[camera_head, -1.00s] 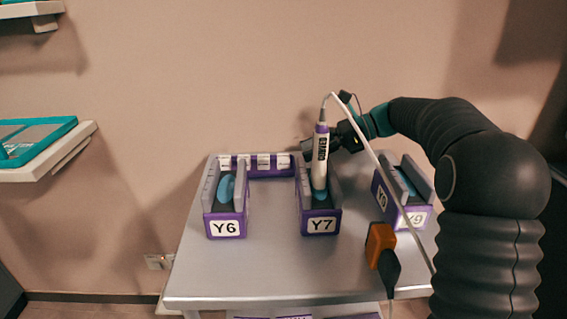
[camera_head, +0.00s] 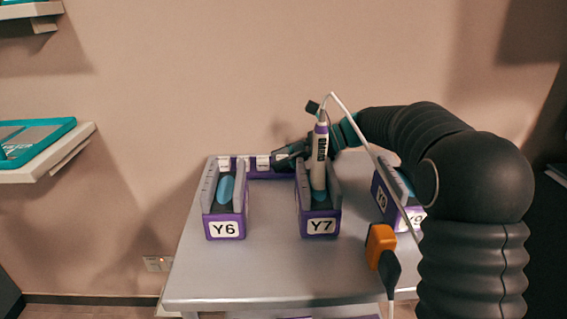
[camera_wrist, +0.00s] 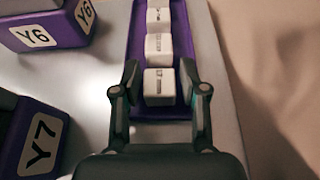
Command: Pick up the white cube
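Three white cubes with dark marks stand in a row in a purple tray (camera_wrist: 180,18). The nearest white cube (camera_wrist: 160,87) lies between the fingers of my gripper (camera_wrist: 160,75) in the wrist view, with a gap on each side. The middle cube (camera_wrist: 159,48) and the far cube (camera_wrist: 159,18) are beyond the fingertips. My gripper is open and empty. In the head view my gripper (camera_head: 283,156) reaches in from the right behind the Y7 holder, over the tray's right part.
The Y6 holder (camera_head: 225,225) and Y7 holder (camera_head: 320,225) stand in front of the tray on the grey table (camera_head: 260,280). A white probe (camera_head: 320,150) with a cable rises from Y7. An orange plug (camera_head: 380,240) is at front right. The wall is close behind.

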